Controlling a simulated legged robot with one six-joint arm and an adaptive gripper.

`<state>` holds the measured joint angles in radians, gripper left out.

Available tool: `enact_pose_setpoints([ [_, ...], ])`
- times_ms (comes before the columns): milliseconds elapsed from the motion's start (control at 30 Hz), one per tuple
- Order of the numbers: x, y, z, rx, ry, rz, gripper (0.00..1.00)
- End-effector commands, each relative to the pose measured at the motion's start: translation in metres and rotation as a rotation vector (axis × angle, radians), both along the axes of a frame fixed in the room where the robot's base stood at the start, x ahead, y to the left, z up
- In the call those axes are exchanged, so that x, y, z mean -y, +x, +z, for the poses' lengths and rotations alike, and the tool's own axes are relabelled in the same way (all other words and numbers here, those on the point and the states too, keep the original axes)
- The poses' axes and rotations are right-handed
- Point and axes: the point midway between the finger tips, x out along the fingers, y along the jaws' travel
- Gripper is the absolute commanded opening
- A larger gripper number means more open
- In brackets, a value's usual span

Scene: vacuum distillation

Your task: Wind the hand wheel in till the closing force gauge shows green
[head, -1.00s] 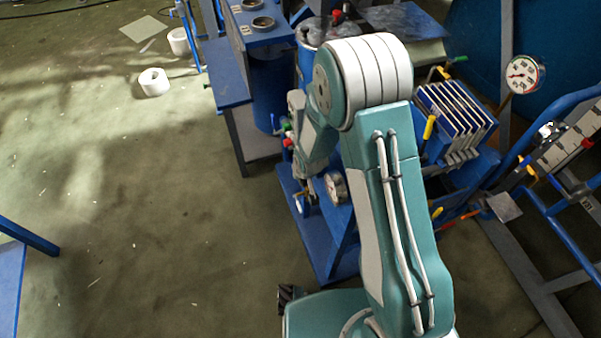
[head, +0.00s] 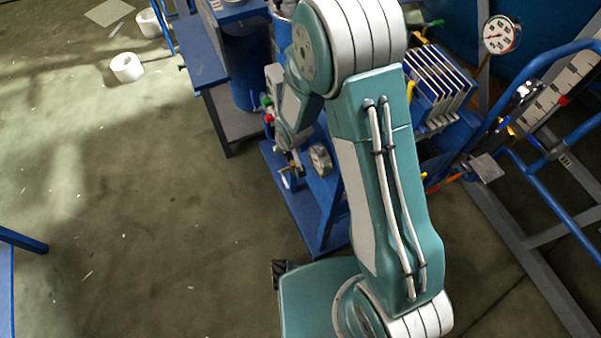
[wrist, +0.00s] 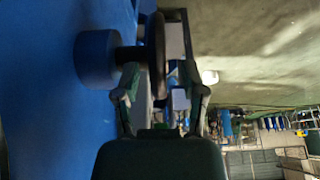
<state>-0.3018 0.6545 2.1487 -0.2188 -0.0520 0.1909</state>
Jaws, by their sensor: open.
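A dark wheel-like disc (wrist: 161,45), seen edge-on in the wrist view, stands out from a blue boss (wrist: 97,57) on a short shaft. I take it to be the hand wheel. My gripper (wrist: 160,82) is open, with one finger on each side of the disc's near edge; contact is unclear. In the head view my gripper (head: 291,167) is small and partly hidden, beside a round grey-rimmed piece (head: 320,160) on a blue stand. I cannot tell whether that piece is the wheel or a gauge. A white-faced dial (head: 501,35) at upper right has a red pointer; its reading is unclear.
A plate stack (head: 438,80) and blue tube frame (head: 560,190) are to the right of my arm. A blue bench (head: 205,65) stands behind. The left floor is mostly open.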

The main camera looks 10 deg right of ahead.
Motion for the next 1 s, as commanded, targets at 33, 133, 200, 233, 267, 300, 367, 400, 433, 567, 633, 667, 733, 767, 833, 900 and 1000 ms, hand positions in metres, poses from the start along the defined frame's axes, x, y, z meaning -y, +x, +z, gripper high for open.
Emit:
enact_pose_setpoints([
  [33, 0.000, -0.002, 0.006, 0.001, 0.000, 0.001, 0.54],
  [133, 0.001, -0.005, 0.015, 0.001, -0.001, 0.001, 0.54],
  [200, 0.003, -0.012, 0.015, -0.004, -0.001, -0.001, 0.54],
  [233, 0.004, -0.015, 0.014, -0.004, 0.000, -0.001, 0.54],
  [267, 0.005, -0.017, 0.014, -0.004, 0.000, -0.001, 0.54],
  [300, 0.006, -0.021, 0.014, -0.004, 0.000, -0.001, 0.54],
  [367, 0.008, -0.026, 0.015, -0.002, 0.001, -0.001, 0.54],
  [400, 0.010, -0.031, 0.015, -0.003, 0.001, -0.001, 0.54],
  [433, 0.011, -0.034, 0.015, -0.004, -0.001, -0.001, 0.54],
  [567, 0.019, -0.056, 0.015, -0.004, -0.001, -0.001, 0.54],
  [633, 0.024, -0.071, 0.015, -0.005, -0.002, -0.001, 0.54],
  [667, 0.026, -0.076, 0.015, -0.003, -0.001, -0.001, 0.54],
  [733, 0.030, -0.089, 0.015, -0.003, -0.002, 0.000, 0.54],
  [767, 0.032, -0.094, 0.015, -0.003, -0.002, 0.000, 0.54],
  [833, 0.035, -0.104, 0.014, -0.002, -0.002, 0.001, 0.54],
  [900, 0.038, -0.112, 0.014, -0.003, -0.002, 0.000, 0.54],
  [1000, 0.040, -0.118, 0.014, -0.002, -0.002, 0.000, 0.54],
])
